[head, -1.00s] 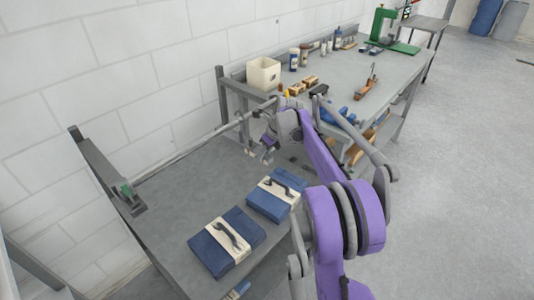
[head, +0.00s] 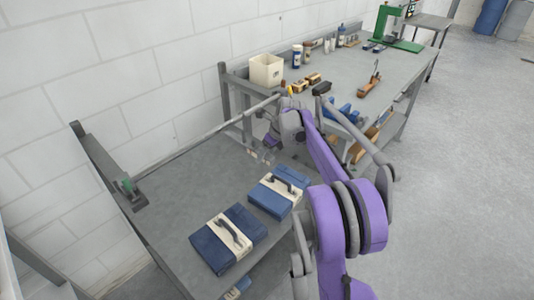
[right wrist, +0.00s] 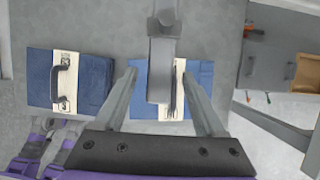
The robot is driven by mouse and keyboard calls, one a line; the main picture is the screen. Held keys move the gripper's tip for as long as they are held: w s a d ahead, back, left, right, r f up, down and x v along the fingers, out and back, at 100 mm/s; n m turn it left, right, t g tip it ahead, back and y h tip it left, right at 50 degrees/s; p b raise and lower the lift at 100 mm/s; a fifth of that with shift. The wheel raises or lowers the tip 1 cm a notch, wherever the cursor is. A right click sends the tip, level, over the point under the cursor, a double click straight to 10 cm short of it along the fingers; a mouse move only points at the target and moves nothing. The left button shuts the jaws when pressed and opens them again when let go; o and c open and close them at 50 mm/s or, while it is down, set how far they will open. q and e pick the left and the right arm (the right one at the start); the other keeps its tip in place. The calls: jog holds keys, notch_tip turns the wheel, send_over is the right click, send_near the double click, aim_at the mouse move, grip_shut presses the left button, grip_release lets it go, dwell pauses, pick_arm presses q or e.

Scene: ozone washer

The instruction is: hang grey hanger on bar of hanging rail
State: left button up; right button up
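The hanging rail's grey bar (head: 205,138) runs along the wall side of the grey table, from a left post to a right post. My right gripper (head: 262,155) is beside the right half of the bar, low over the table and small in the head view. In the right wrist view its two fingers (right wrist: 160,75) are apart. A grey upright piece (right wrist: 162,60) shows between them with gaps on both sides; it may be the grey hanger seen edge-on, but I cannot tell. No hanger shape shows clearly in the head view. My left gripper is out of view.
Two blue cases with cream bands and dark handles lie on the table, a nearer one (head: 213,250) and a farther one (head: 270,200). A workbench (head: 345,85) at the back right holds a cream bin (head: 266,71), bottles and tools. Floor at the right is clear.

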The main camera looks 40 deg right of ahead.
jog(key=v, duration=1)
jog(key=shift+r+p, duration=0.35)
jog(key=shift+r, duration=0.05)
jog(key=shift+s, duration=0.15)
jog(key=s+a+f+n+p, duration=0.1)
jog(key=s+a+n, duration=0.2)
jog(key=a+n, duration=0.65)
jog(key=s+a+n+p, duration=0.2)
jog(key=s+a+n, duration=0.2)
jog(key=a+n, duration=0.55)
jog(key=s+a+f+n+p, duration=0.1)
jog(key=s+a+f+n, duration=0.3)
jog(key=s+a+n, duration=0.3)
jog(key=s+a+f+n+p, duration=0.1)
jog(key=s+a+f+n, duration=0.3)
jog(key=s+a+n, duration=0.3)
jog(key=shift+f+n+t, duration=0.35)
jog(key=shift+n+t, duration=0.05)
jog(key=shift+n, duration=0.6)
